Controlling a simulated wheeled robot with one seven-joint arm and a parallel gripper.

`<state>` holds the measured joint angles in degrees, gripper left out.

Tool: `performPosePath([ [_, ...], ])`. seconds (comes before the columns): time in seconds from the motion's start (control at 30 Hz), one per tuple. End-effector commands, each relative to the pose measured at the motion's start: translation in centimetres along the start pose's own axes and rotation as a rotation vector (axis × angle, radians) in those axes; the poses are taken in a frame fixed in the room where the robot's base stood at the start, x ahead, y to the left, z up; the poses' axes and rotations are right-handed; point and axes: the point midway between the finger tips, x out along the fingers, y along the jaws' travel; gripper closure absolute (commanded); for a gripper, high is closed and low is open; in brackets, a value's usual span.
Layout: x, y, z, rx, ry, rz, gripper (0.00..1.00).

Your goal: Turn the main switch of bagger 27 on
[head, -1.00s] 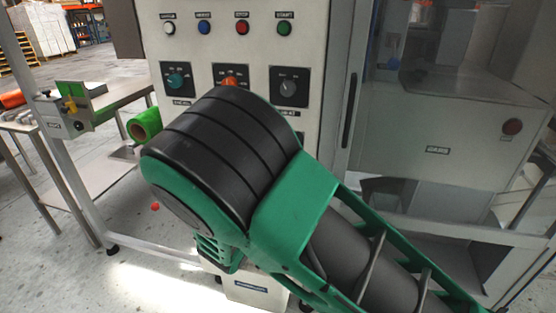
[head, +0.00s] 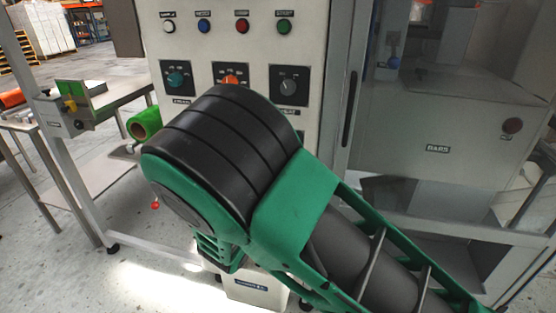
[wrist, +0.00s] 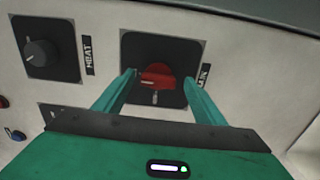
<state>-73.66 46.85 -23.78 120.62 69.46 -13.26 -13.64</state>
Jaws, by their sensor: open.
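A red rotary switch (wrist: 157,76) sits on a black square plate (wrist: 135,50) in the wrist view. The label at its right is partly covered by a finger; the letters that show look like "AIN". My gripper (wrist: 160,79) is open, with one green finger on each side of the red knob. I cannot tell whether the fingers touch it. A pale mark shows below the knob; its setting is hard to read. In the head view my arm covers the gripper and the lower part of the bagger's panel (head: 325,100), and the red switch is not seen there.
Higher on the panel are teal (head: 176,79), orange (head: 230,79) and dark grey (head: 289,87) knobs below a row of push buttons. A glazed cabinet (head: 440,120) stands right, a side table (head: 105,100) left.

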Motion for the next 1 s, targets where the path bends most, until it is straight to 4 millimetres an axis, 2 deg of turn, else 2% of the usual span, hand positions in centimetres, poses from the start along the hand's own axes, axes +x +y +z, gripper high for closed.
performPosePath([
  [0.17,-1.9,0.0,-0.1,-0.001,0.003,-0.001,0.36],
  [0.4,-6.4,-0.1,-0.2,-0.001,0.004,-0.003,0.36],
  [0.6,-9.3,-0.2,-0.2,-0.001,0.003,-0.003,0.36],
  [0.8,-10.6,-0.2,-0.1,-0.001,0.001,-0.003,0.36],
  [1.0,-10.7,-0.2,-0.1,-0.001,0.001,-0.003,0.36],
])
